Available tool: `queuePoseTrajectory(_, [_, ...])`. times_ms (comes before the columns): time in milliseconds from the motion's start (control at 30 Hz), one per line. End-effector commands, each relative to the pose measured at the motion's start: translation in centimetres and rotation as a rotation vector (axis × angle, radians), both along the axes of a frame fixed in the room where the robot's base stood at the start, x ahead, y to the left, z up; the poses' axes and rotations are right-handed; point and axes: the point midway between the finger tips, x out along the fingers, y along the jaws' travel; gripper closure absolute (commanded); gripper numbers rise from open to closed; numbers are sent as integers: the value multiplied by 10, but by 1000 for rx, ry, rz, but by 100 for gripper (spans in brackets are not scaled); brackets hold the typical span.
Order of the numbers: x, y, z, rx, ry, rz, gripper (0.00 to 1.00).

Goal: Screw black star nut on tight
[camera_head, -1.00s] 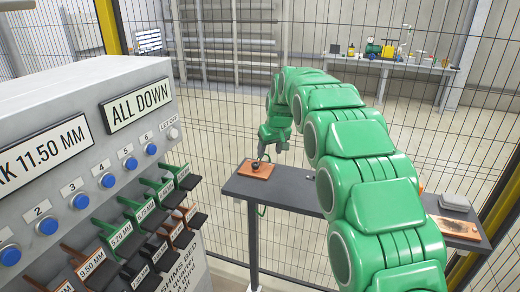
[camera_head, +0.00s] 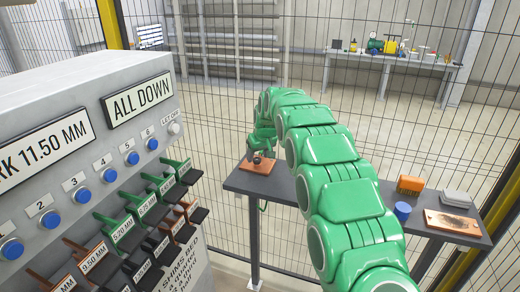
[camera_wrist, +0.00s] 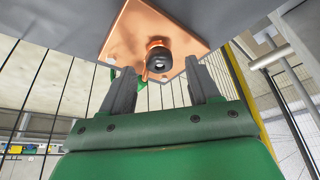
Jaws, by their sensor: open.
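The black star nut (camera_wrist: 160,60) sits on a copper-coloured stud at the copper plate (camera_wrist: 128,38); its lobes are hard to make out in the wrist view. In the head view, the small dark nut (camera_head: 257,160) shows over the plate (camera_head: 249,168) at the left end of the dark table. My gripper (camera_wrist: 159,69) is open, with one grey finger on each side of the nut in the wrist view. I see gaps between the fingers and the nut. In the head view my gripper (camera_head: 261,148) is right at the plate, partly hiding the nut.
The dark table (camera_head: 278,190) also carries a blue cylinder (camera_head: 402,212), an orange-brown block (camera_head: 410,185), a grey block (camera_head: 456,198) and a copper-coloured plate with a dark patch (camera_head: 453,222). A labelled grey cabinet (camera_head: 80,90) stands at left. Wire mesh fencing lies behind.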

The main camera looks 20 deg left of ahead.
Motion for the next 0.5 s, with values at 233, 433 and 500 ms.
queuePoseTrajectory(233, [4,4,-14,-1,1,0,39])
queuePoseTrajectory(433, [4,4,-15,-1,1,0,39])
queuePoseTrajectory(500, [4,4,-15,-1,1,0,50])
